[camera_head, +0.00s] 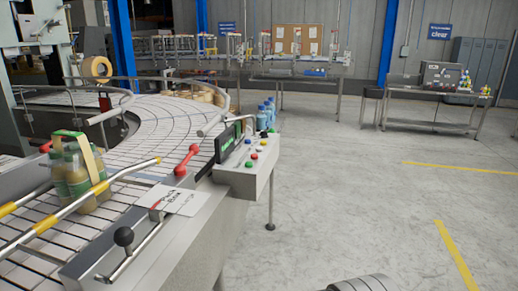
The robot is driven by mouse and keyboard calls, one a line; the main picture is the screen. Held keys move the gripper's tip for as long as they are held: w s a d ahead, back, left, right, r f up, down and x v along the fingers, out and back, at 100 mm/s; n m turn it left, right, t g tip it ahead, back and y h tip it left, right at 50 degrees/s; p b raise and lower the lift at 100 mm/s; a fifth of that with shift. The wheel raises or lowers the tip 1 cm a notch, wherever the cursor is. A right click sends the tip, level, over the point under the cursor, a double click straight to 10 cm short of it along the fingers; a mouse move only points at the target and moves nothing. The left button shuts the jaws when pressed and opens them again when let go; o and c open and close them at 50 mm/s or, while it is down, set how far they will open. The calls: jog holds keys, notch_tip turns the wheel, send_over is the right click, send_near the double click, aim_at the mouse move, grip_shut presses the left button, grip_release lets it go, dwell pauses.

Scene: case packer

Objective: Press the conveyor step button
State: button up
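A grey control box (236,182) stands at the edge of the conveyor, near the middle of the view. Its sloped top carries several small coloured buttons, including a red one (255,156) and a blue or green one (248,164). A dark screen with a green display (228,138) stands behind the buttons. Button labels are too small to read, so I cannot tell which is the step button. The conveyor (150,125) curves away on the left, with light slats. My gripper is not in view; only a grey rounded part shows at the bottom edge.
Bottles (78,172) in a carrier sit on the conveyor between yellow-tipped rails. A red-handled lever (187,159) and a black-knobbed lever (124,237) stick up at its side. Blue bottles (263,117) stand behind the box. Open floor (350,190) lies to the right, with yellow lines.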

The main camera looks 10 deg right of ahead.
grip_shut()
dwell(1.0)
